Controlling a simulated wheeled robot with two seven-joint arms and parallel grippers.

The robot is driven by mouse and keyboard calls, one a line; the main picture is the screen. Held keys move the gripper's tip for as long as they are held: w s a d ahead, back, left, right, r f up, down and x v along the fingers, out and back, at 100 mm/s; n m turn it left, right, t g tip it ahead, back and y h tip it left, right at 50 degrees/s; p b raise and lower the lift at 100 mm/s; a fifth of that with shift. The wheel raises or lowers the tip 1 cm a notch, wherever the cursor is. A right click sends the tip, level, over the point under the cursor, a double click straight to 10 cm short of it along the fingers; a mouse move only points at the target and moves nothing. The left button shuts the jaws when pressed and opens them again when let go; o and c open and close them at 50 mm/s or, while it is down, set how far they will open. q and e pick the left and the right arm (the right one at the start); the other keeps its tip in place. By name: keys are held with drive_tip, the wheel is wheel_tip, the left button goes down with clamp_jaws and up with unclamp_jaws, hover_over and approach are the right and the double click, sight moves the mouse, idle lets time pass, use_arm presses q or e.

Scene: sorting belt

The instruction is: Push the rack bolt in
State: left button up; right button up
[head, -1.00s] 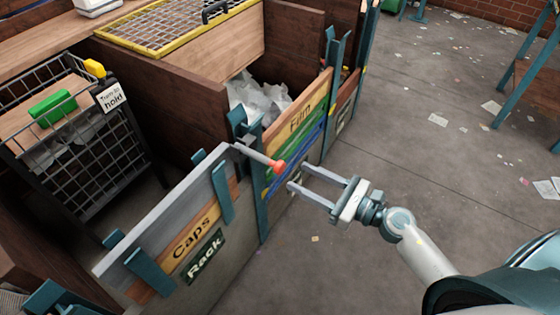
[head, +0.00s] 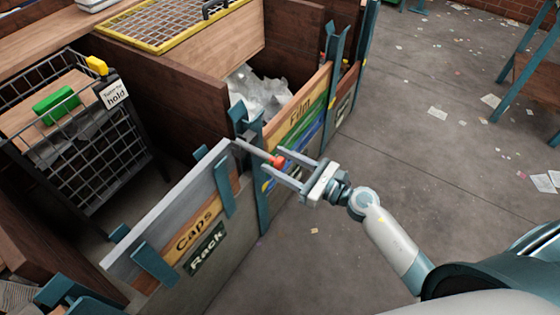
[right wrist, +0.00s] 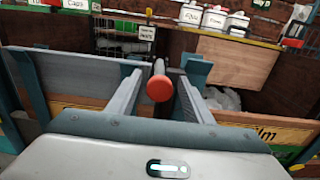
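The rack bolt is a grey rod (head: 253,150) with a red knob (head: 278,161) on its end. It sticks out from the top corner of the grey panel marked "Rack" (head: 206,249). My right gripper (head: 273,160) is open, with one finger on each side of the bolt. In the right wrist view the knob (right wrist: 160,88) sits between the two fingers, with a gap visible on both sides. The knob stands clear of the gripper's palm. My left gripper is not in view.
A "Caps" panel (head: 196,230) and a "Film" panel (head: 302,108) sit in blue posts beside the bolt. A wire cart (head: 118,165) with a "hold" tag (head: 115,95) stands at left. Open floor (head: 400,130) lies at right.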

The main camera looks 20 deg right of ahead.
sight(257, 150)
clamp_jaws()
drive_tip(key=shift+w+a, duration=0.15)
drive_tip(key=shift+w, duration=0.1)
drive_tip(key=x, duration=0.6)
drive_tip(key=shift+w+a+p, duration=0.25)
drive_tip(key=shift+w+p, duration=0.05)
drive_tip(key=shift+p, duration=0.05)
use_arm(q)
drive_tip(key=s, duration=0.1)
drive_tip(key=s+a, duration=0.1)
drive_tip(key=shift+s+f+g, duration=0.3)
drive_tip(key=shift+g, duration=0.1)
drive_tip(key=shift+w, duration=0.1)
use_arm(e)
unclamp_jaws()
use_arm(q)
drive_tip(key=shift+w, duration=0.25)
use_arm(e)
drive_tip(key=shift+o, duration=0.4)
drive_tip(key=shift+w+a, duration=0.1)
